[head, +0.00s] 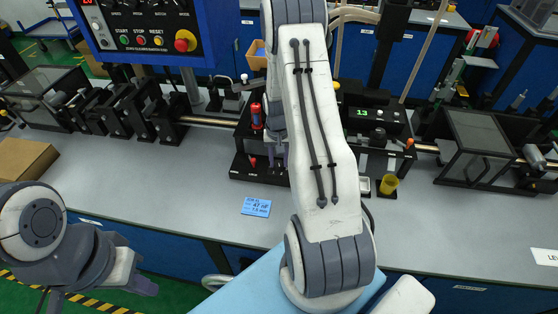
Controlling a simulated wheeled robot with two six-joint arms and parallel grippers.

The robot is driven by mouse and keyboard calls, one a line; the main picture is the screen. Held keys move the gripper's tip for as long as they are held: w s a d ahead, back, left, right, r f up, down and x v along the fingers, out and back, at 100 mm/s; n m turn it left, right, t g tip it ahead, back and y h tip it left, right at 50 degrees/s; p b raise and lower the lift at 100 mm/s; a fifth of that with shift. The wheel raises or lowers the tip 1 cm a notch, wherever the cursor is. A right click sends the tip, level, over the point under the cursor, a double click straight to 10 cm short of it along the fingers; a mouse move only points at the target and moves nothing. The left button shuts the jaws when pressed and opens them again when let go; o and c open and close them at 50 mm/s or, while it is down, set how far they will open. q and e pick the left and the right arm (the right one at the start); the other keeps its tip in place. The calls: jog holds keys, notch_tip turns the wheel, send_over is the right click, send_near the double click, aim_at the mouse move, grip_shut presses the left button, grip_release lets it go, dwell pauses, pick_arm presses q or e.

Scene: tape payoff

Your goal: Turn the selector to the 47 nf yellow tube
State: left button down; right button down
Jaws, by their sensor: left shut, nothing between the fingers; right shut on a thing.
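My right arm crosses the middle of the head view and hides part of the bench. My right gripper (277,157) shows just left of it, low at the black fixture (246,172). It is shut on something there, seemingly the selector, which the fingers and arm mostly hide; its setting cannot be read. A yellow tube (389,184) stands upright at the right of the fixture. A red tube (256,116) stands at its left. A blue card (256,207) reading about "47 nF" lies on the bench in front. My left gripper (144,287) is shut and empty, low at the left, off the bench's front edge.
A control panel (146,35) with a red stop button (185,41) hangs at the upper left. A green display (362,112) sits behind the yellow tube. A brown box (24,162) lies at the left. The front of the grey bench (170,195) is mostly clear.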

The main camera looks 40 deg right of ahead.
aim_at(277, 163)
jog(key=shift+w+r+n, duration=0.1)
jog(key=shift+w+n, duration=0.05)
jog(key=shift+n, duration=0.95)
jog(key=c, duration=0.5)
grip_release()
jog(key=shift+c, duration=0.2)
jog(key=shift+o, duration=0.2)
notch_tip(277, 163, up, 10)
jog(key=b, duration=0.2)
jog(key=shift+r, duration=0.2)
jog(key=shift+a, duration=0.15)
